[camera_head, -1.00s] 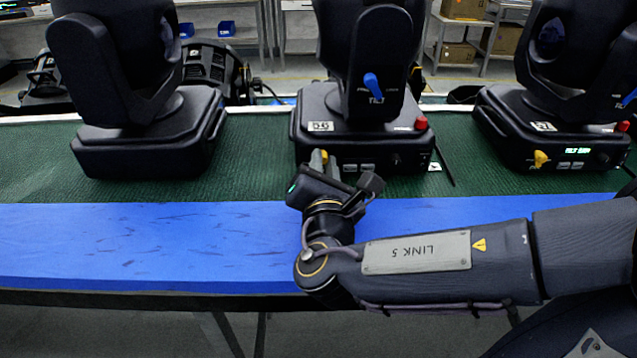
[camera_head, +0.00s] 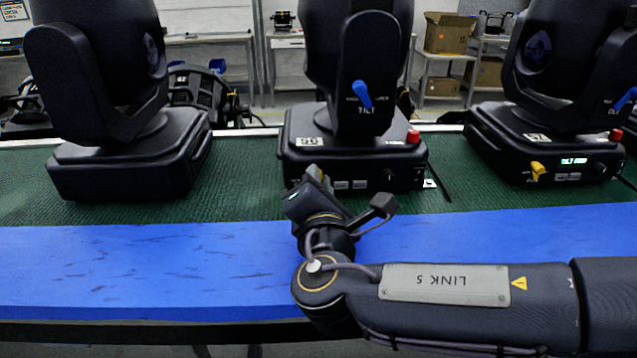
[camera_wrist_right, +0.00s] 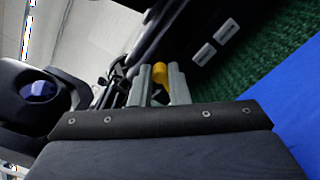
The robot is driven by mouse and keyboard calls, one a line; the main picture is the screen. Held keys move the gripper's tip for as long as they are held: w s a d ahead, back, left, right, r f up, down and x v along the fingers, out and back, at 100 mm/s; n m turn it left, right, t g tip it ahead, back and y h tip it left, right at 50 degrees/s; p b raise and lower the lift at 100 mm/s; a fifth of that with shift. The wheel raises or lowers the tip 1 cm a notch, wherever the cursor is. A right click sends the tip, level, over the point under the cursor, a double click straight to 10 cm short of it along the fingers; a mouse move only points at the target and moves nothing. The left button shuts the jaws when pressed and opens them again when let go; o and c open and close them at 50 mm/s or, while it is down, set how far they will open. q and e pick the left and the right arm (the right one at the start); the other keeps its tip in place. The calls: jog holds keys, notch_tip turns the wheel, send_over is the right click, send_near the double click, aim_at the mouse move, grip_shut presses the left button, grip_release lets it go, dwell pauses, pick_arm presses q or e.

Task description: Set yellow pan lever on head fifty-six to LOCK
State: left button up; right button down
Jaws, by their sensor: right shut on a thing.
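Head fifty-six (camera_head: 340,160) is the middle black moving head, with a small white number label on its base. Its yellow pan lever (camera_wrist_right: 161,72) shows between my fingers in the right wrist view; in the head view my gripper hides it. My right gripper (camera_head: 315,172) is at the left part of the base's front face. In the right wrist view (camera_wrist_right: 160,88) its two grey fingers are shut on the yellow lever. Which setting the lever points to cannot be read. My left gripper is not in view.
A blue tilt lever (camera_head: 362,94) and a red knob (camera_head: 413,137) are on the middle head. Another head (camera_head: 130,165) stands at left, and one at right has its own yellow lever (camera_head: 537,170). The blue front strip (camera_head: 140,265) is clear at left.

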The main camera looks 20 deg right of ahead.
jog(key=c, duration=1.4)
grip_release()
jog(key=shift+v, duration=3.9)
